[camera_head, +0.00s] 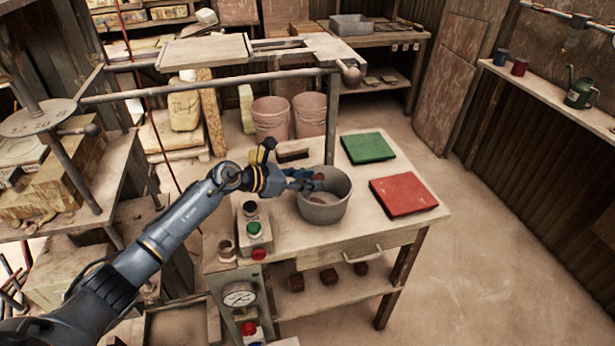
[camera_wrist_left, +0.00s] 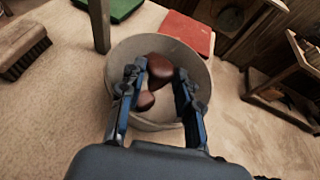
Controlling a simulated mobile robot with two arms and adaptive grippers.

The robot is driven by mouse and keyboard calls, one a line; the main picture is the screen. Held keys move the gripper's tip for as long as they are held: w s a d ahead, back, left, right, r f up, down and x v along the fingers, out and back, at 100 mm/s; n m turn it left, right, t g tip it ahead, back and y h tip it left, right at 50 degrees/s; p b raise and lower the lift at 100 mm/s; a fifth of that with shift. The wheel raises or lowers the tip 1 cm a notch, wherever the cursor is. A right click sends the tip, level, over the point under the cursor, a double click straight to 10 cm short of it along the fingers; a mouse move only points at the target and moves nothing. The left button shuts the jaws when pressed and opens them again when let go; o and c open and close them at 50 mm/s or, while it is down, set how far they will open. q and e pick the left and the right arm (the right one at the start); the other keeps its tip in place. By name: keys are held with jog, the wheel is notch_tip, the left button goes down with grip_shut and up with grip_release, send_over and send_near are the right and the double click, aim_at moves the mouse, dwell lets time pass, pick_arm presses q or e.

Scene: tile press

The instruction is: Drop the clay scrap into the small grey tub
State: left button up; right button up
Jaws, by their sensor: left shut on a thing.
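The small grey tub (camera_head: 325,213) stands on the wooden table; it also shows in the left wrist view (camera_wrist_left: 198,62). My left gripper (camera_head: 312,182) reaches in from the left, with its fingers over the tub's opening. In the left wrist view the gripper (camera_wrist_left: 160,76) is shut on a reddish-brown clay scrap (camera_wrist_left: 160,67), which lies between the fingertips within the tub's outline. Another reddish-brown lump (camera_wrist_left: 145,99) shows lower inside the tub. The gap between the held scrap and the tub floor is hard to judge. My right gripper is not in view.
A green tile (camera_head: 367,148) and a red tile (camera_head: 403,196) lie right of the tub. A brush (camera_wrist_left: 24,50) lies behind it. A control box with a green button (camera_head: 254,229) stands at the table's left. A press frame bar (camera_head: 205,87) crosses behind.

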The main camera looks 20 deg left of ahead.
pick_arm(q)
jog(key=shift+s, duration=0.15)
jog(key=o, duration=1.2)
jog(key=shift+f, duration=0.1)
jog(key=v, duration=1.2)
